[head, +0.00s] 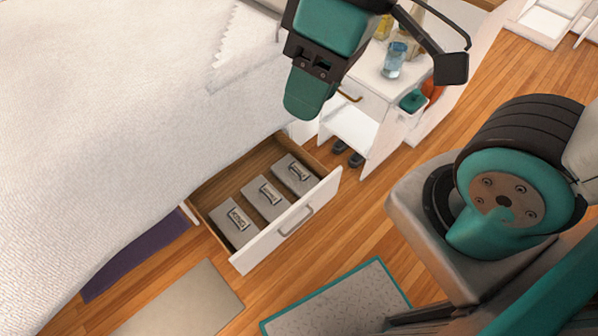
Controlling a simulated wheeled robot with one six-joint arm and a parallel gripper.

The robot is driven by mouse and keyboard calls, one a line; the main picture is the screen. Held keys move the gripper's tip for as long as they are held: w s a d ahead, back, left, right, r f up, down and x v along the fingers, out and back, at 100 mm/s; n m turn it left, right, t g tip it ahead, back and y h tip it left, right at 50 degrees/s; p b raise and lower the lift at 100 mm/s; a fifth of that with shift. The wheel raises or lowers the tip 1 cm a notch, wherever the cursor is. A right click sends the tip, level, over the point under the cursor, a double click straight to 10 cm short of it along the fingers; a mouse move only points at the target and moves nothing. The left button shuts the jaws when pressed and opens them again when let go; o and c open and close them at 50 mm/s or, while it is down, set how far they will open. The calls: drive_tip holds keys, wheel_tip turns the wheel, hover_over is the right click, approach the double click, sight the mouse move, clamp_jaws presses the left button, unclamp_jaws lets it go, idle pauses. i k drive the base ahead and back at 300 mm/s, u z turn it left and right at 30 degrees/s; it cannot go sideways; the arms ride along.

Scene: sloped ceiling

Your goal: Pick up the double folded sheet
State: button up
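An open drawer (305,228) under the bed holds three grey folded sheets in a row. They are a near-left one (235,222), a middle one (267,197) and a far-right one (294,174). Each has a small pale label with dark marks, too small to read here, so I cannot tell which is the double. My gripper (450,68) is at the top, above and right of the drawer, apart from the sheets. One dark finger shows; the other is hidden or out of view, so its opening is unclear. I see nothing held.
The white-covered bed (110,130) overhangs the drawer on the left. A white nightstand (365,105) with a blue glass (395,60) stands beyond it, with dark shoes (348,153) beneath. A beige mat (185,303) and a teal-edged grey mat (345,305) lie on the wooden floor.

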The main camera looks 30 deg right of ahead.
sight(270, 204)
drive_tip(key=u, duration=0.75)
drive_tip(key=i, duration=0.5)
drive_tip(key=u, duration=0.2)
